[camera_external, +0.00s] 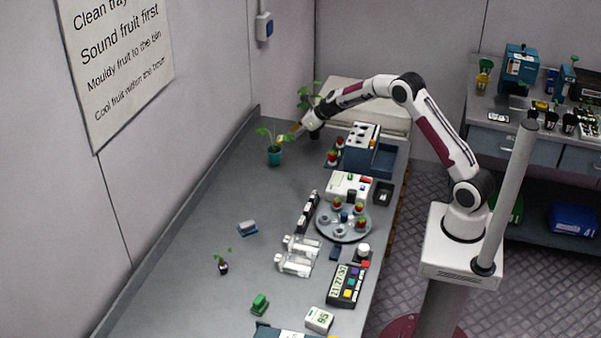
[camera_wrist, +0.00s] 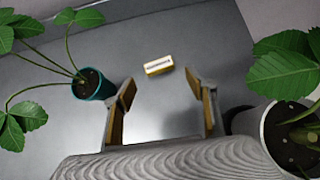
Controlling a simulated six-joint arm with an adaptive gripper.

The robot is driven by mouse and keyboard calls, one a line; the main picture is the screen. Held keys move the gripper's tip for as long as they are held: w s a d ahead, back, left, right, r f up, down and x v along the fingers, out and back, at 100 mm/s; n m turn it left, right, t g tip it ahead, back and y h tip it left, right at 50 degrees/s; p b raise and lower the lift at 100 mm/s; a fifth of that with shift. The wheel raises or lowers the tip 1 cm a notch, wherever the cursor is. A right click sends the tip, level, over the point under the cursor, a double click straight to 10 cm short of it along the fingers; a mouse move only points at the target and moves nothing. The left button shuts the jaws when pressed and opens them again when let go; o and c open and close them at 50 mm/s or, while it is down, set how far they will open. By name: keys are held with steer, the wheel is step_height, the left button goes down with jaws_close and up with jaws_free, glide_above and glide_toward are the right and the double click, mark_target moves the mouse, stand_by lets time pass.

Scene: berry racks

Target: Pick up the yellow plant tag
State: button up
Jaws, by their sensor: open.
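The yellow plant tag (camera_wrist: 158,65) shows in the wrist view as a small yellow piece with a pale, dark-marked face, lying on the grey bench. My gripper (camera_wrist: 163,93) is open and empty, with the tag beyond its fingertips and roughly between them in the picture. In the external view my gripper (camera_external: 290,132) is at the far end of the bench, close to a teal-potted plant (camera_external: 275,156). There the tag is hard to tell apart from my fingertips.
In the wrist view the teal pot (camera_wrist: 92,86) stands left of my fingers and a pale pot (camera_wrist: 262,133) with large leaves is close on the right. A blue box (camera_external: 382,160) stands right of my gripper in the external view. The left-middle bench is mostly clear.

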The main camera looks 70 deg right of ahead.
mark_target(282, 138)
steer(key=shift+w+f, duration=0.1)
steer(key=shift+f, duration=0.05)
steer(key=shift+x, duration=2.45)
steer(key=shift+c, duration=0.4)
steer(key=c, duration=0.8)
